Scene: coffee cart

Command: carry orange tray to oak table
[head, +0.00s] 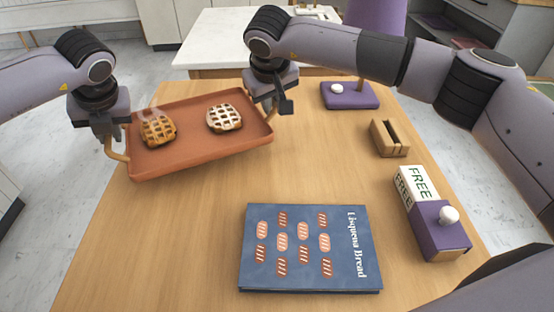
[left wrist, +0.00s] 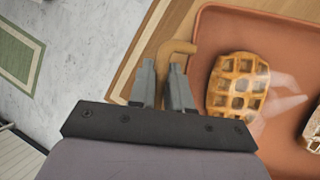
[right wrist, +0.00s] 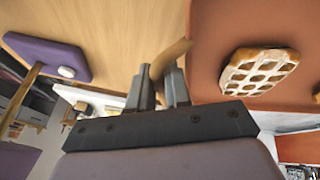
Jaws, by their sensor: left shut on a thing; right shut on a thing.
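The orange tray (head: 190,150) is over the far left part of the wooden table (head: 190,230), tilted in the head view with its right side higher in the picture. A golden waffle (head: 158,128) and a paler, sugared waffle (head: 224,118) lie on it. My left gripper (head: 108,138) is shut on the tray's left handle, which also shows in the left wrist view (left wrist: 172,52). My right gripper (head: 277,103) is shut on the right handle, seen in the right wrist view (right wrist: 170,58). Whether the tray touches the tabletop is hard to tell.
A blue bread book (head: 310,248) lies at the front of the table. A purple and white FREE box (head: 432,212), a wooden holder (head: 390,138) and a purple lamp base (head: 349,95) stand along the right. A white-topped table (head: 240,40) is behind. The middle tabletop is clear.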

